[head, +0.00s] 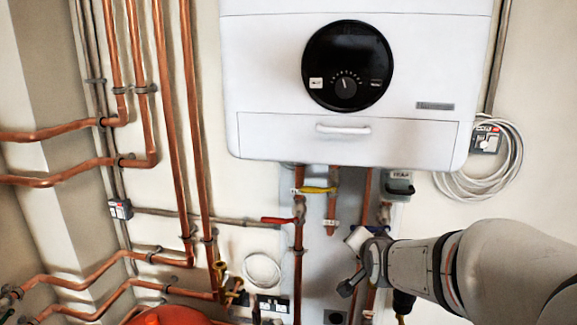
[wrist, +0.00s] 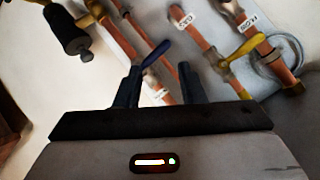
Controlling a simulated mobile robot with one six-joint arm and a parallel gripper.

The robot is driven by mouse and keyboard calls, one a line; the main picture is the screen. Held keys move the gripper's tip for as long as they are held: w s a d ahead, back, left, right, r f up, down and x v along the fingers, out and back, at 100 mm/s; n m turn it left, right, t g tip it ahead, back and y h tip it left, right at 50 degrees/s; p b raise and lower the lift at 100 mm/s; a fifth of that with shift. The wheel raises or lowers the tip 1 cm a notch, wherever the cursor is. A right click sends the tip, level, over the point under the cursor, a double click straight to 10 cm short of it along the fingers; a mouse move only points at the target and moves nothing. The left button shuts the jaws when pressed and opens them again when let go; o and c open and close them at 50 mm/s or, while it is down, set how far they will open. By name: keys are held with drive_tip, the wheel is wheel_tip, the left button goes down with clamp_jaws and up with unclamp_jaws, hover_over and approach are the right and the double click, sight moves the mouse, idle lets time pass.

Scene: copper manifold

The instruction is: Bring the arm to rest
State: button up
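My gripper (head: 353,263) is in front of the pipes below the white boiler (head: 250,60), at the end of my arm reaching in from the lower right. In the wrist view my gripper (wrist: 160,70) has its two dark fingers apart, with nothing clearly held between them. A blue lever handle (wrist: 156,53) on a copper pipe shows just beyond the left fingertip. I cannot tell whether they touch. A yellow lever handle (head: 316,189) and a red lever handle (head: 278,220) sit on pipes left of my gripper in the head view.
Copper pipes (head: 299,270) run down below the boiler, close to my gripper. More copper pipes (head: 170,110) line the left wall. A red rounded vessel (head: 170,316) is at the bottom. A coiled white cable (head: 508,165) hangs at right. A black cylindrical fitting (wrist: 70,38) shows upper left.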

drive_tip(key=s+r+n+g+p, duration=0.3)
drive_tip(key=s+p, duration=0.1)
drive_tip(key=s, duration=0.4)
drive_tip(key=s+a+r+n+g+p, duration=0.1)
drive_tip(key=s+r+n+g+p, duration=0.1)
drive_tip(key=s, duration=0.6)
drive_tip(key=s+a+r+n+g+p, duration=0.1)
drive_tip(key=s+r+n+g+p, duration=0.2)
drive_tip(key=s+p, duration=0.3)
drive_tip(key=shift+s+r+n+g+y+p, duration=0.35)
drive_tip(key=shift+s+r+g, duration=0.15)
drive_tip(key=shift+s+g, duration=0.45)
drive_tip(key=shift+s, duration=0.15)
